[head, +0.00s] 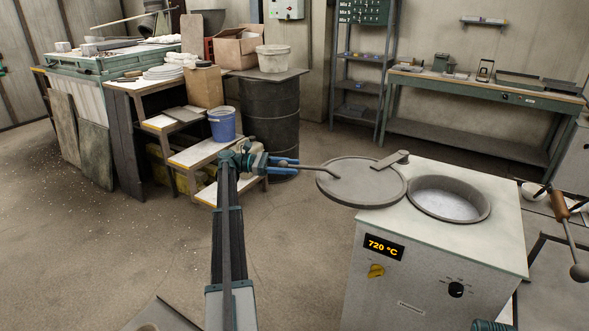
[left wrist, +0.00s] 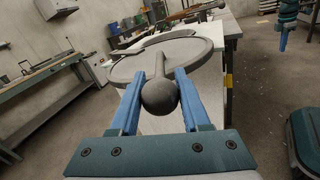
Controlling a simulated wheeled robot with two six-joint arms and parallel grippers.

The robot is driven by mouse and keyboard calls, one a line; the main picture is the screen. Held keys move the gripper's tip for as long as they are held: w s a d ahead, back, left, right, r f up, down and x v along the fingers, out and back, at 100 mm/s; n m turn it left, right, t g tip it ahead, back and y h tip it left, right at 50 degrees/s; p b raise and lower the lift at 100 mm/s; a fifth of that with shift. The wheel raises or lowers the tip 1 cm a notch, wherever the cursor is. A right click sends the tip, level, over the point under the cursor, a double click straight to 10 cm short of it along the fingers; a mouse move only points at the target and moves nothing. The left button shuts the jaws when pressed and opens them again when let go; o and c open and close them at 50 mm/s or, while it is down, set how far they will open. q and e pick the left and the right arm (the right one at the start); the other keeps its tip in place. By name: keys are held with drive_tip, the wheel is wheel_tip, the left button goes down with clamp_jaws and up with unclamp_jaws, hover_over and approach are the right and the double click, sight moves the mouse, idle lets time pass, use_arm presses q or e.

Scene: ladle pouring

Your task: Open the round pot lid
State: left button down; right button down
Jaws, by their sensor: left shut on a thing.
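The round grey lid (head: 350,184) is swung to the left of the pot's round opening (head: 448,199), which is uncovered with a pale grey surface inside. A flat pivot arm (head: 391,159) joins the lid to the furnace top. My left gripper (head: 292,165) is shut on the lid's rod handle, left of the lid. The left wrist view shows the handle's ball knob (left wrist: 159,96) between the blue fingers, with the lid (left wrist: 205,48) beyond. Part of my right gripper (left wrist: 284,38) shows at that view's upper right; its jaw opening is unclear.
The white furnace box (head: 430,285) has a 720 °C display (head: 384,247). A ladle (head: 571,235) is at the right edge, near a white bowl (head: 532,191). A blue bucket (head: 222,124) on steps and a black drum (head: 270,110) stand behind my left arm. Open floor lies left.

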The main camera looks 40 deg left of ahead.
use_arm(q)
drive_tip(key=shift+w+a, duration=0.15)
drive_tip(key=shift+w, duration=0.05)
idle(0.3)
drive_tip(key=shift+c, duration=2.2)
unclamp_jaws()
drive_tip(key=shift+r+p, duration=0.75)
drive_tip(key=shift+p, duration=0.05)
wheel_tip(320, 180, up, 2)
drive_tip(key=shift+p, duration=1)
drive_tip(key=s+d+r+p, duration=0.1)
drive_tip(key=s+d, duration=1)
drive_tip(key=shift+s+r, duration=0.2)
drive_tip(key=shift+s, duration=0.05)
